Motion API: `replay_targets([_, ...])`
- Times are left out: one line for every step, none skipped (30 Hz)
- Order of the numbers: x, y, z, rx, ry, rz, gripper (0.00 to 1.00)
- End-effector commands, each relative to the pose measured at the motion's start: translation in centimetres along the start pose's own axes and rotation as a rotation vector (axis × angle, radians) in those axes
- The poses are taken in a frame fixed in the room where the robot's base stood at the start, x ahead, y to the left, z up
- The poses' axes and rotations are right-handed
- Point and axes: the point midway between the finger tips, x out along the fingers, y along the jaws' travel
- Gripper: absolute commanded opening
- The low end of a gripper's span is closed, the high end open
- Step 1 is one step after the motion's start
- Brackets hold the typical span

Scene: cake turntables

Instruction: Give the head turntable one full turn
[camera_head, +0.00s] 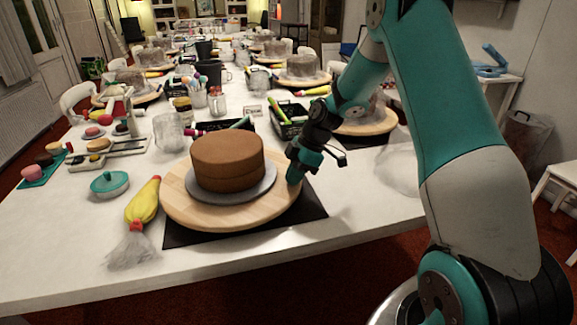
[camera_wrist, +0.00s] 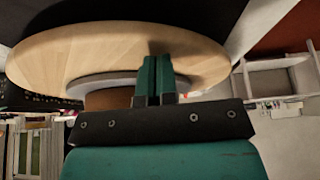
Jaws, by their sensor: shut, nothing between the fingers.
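The head turntable (camera_head: 180,205) is a round light-wood disc at the near end of the table. A brown two-layer cake (camera_head: 228,160) stands upright on a grey board (camera_head: 220,197) at its middle. My gripper (camera_head: 293,180) is at the right rim of the disc, fingers pointing down. In the wrist view its two teal fingers (camera_wrist: 155,72) are together with nothing between them, and their tips overlap the wooden disc (camera_wrist: 85,55). I cannot tell whether they touch the rim. The cake (camera_wrist: 108,99) is partly hidden behind the gripper there.
A black mat (camera_head: 190,238) lies under the turntable. A yellow piping bag (camera_head: 143,203) and a teal round dish (camera_head: 109,184) lie to the left. Black trays (camera_head: 290,125), glass jars and further turntables (camera_head: 365,125) stand behind. The table's front right is clear.

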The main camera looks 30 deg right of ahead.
Motion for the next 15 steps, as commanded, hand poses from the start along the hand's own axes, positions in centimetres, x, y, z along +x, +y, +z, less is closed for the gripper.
replay_targets([0.0,0.1,0.1,0.0,0.0,-0.001,0.0])
replay_targets([0.0,0.1,0.1,0.0,0.0,-0.001,0.0])
replay_targets([0.0,0.1,0.1,-0.001,0.0,-0.001,0.0])
replay_targets([0.0,0.1,0.1,-0.001,0.0,-0.001,0.0])
replay_targets([0.0,0.1,0.1,-0.001,0.0,-0.001,0.0])
replay_targets([0.0,0.1,0.1,0.0,0.0,-0.001,0.0])
replay_targets([0.0,0.1,0.1,0.0,0.0,-0.001,0.0])
replay_targets([0.0,0.1,0.1,0.0,0.0,-0.001,0.0])
replay_targets([-0.1,0.1,0.1,0.0,0.0,-0.001,0.0])
replay_targets([-0.2,0.1,0.0,0.0,0.0,-0.001,0.0])
replay_targets([-0.4,0.1,-0.1,-0.001,0.0,0.0,0.0])
replay_targets([-0.7,0.1,-0.2,-0.001,0.0,0.0,0.0])
replay_targets([-1.0,0.1,-0.4,-0.001,0.0,0.0,0.0])
replay_targets([-1.3,0.1,-0.6,-0.001,0.0,0.0,0.0])
replay_targets([-1.8,0.1,-0.8,-0.001,0.0,0.0,0.0])
